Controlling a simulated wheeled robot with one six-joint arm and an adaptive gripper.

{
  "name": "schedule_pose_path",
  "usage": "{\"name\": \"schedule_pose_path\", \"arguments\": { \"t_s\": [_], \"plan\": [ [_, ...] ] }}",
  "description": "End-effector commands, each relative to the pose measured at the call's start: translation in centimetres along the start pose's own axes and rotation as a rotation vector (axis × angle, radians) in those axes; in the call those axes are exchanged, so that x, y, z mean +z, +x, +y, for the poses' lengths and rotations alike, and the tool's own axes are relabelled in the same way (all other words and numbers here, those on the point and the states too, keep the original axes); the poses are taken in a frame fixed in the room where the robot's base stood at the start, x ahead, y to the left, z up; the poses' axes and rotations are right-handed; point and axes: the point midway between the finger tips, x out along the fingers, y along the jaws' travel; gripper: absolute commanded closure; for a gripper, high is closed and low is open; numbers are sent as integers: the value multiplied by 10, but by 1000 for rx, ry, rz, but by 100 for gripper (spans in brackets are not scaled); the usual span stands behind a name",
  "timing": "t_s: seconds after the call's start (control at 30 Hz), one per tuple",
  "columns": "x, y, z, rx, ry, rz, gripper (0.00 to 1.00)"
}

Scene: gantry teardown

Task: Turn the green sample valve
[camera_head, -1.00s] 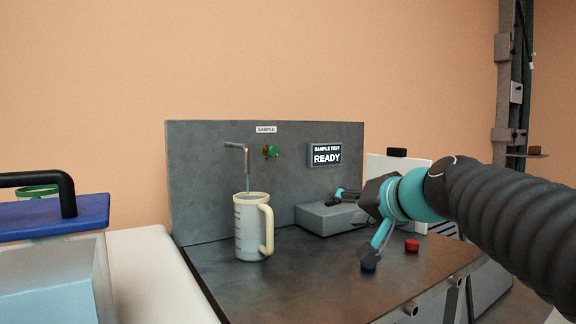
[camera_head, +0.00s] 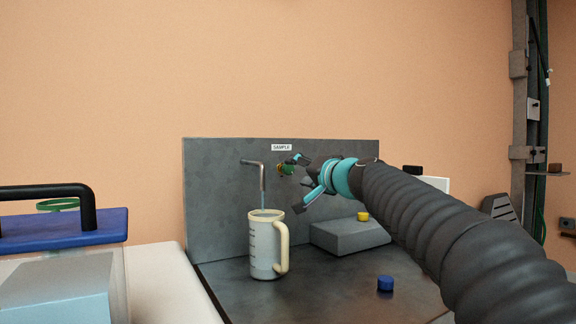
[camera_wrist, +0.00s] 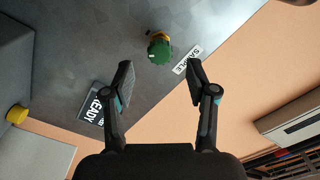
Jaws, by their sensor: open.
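The green sample valve (camera_head: 286,170) is a small round green knob on a brass-yellow stem on the grey panel, partly covered by my gripper in the head view. In the wrist view the green knob (camera_wrist: 159,52) shows whole, with a white mark on its face. My gripper (camera_wrist: 159,76) is open and empty, its two fingers spread to either side of the line to the knob. In the head view my gripper (camera_head: 297,183) is close to the valve on its right; I cannot tell whether it touches.
A bent spout (camera_head: 262,172) runs a thin stream into a white jug (camera_head: 262,250) with a cream handle, left of my gripper. A grey block (camera_head: 347,238) with a yellow cap and a blue cap (camera_head: 385,284) are below. The READY display (camera_wrist: 96,101) shows in the wrist view.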

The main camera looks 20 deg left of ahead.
Motion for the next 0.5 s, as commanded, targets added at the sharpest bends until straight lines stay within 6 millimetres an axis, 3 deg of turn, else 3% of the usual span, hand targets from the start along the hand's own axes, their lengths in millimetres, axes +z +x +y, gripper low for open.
{"name": "schedule_pose_path", "arguments": {
  "t_s": [0.2,0.5],
  "plan": [
    [-1,37,-2,1,-1,-2,43],
    [0,61,0,0,-1,0,43]
  ]
}}
